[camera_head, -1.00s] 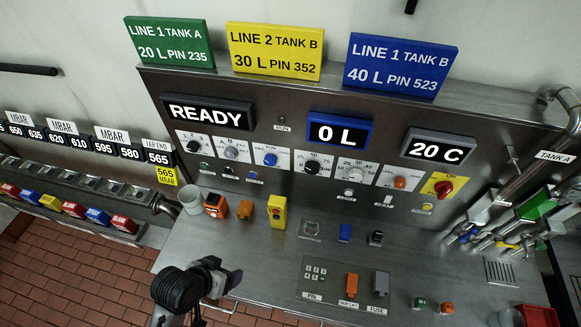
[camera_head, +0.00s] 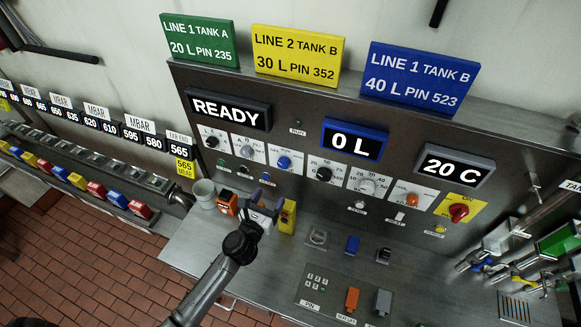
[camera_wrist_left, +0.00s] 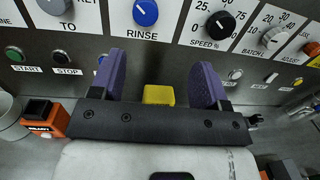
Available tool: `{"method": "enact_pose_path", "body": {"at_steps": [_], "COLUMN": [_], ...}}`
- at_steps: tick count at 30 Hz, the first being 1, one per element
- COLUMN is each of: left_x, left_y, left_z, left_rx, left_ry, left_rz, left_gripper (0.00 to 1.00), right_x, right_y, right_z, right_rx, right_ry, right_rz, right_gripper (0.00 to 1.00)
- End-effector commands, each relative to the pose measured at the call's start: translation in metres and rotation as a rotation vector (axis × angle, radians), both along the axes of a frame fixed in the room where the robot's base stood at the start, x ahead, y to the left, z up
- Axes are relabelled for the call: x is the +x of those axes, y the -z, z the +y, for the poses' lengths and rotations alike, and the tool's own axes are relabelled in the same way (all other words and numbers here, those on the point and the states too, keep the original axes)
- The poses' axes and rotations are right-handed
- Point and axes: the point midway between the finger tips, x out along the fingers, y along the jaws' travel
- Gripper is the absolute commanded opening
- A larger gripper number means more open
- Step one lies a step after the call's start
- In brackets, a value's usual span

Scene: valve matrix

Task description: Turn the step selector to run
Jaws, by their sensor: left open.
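A blue knob (camera_head: 284,162) sits on a white plate on the steel panel. It also shows at the top of the left wrist view (camera_wrist_left: 146,12), above the word RINSE; its upper plate is cut off there. No label reading step is legible, so I cannot confirm it is the step selector. My left gripper (camera_head: 266,202) is open and empty, below and in front of this knob and apart from it. Its two purple fingers (camera_wrist_left: 160,62) point toward the panel. My right gripper is not in view.
A black speed knob (camera_head: 324,174) and a grey batch knob (camera_head: 368,186) are to the right; a grey knob (camera_head: 246,152) is to the left. A yellow box (camera_head: 288,217) stands close beside my gripper, with an orange device (camera_head: 227,202) to its left. START and STOP buttons are lower left.

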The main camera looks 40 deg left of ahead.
Motion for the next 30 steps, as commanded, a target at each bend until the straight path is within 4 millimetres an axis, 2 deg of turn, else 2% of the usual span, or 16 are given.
{"method": "enact_pose_path", "body": {"at_steps": [4, 11, 24, 30], "left_x": [-0.003, 0.01, 0.086, 0.112], "left_y": [0.006, 0.004, 0.005, 0.006], "left_z": [0.011, 0.015, 0.035, 0.043], "left_rx": [-0.139, -0.196, -0.194, -0.193], "left_ry": [-0.071, -0.068, -0.067, -0.067], "left_rz": [0.003, -0.015, -0.013, -0.013], "left_gripper": [0.69, 0.69, 0.69, 0.69], "right_x": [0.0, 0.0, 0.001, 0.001], "right_y": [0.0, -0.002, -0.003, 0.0], "right_z": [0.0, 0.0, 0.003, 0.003], "right_rx": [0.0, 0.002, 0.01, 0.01], "right_ry": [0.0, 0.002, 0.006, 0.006], "right_rz": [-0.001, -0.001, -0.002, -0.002], "right_gripper": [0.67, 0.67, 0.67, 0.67]}}
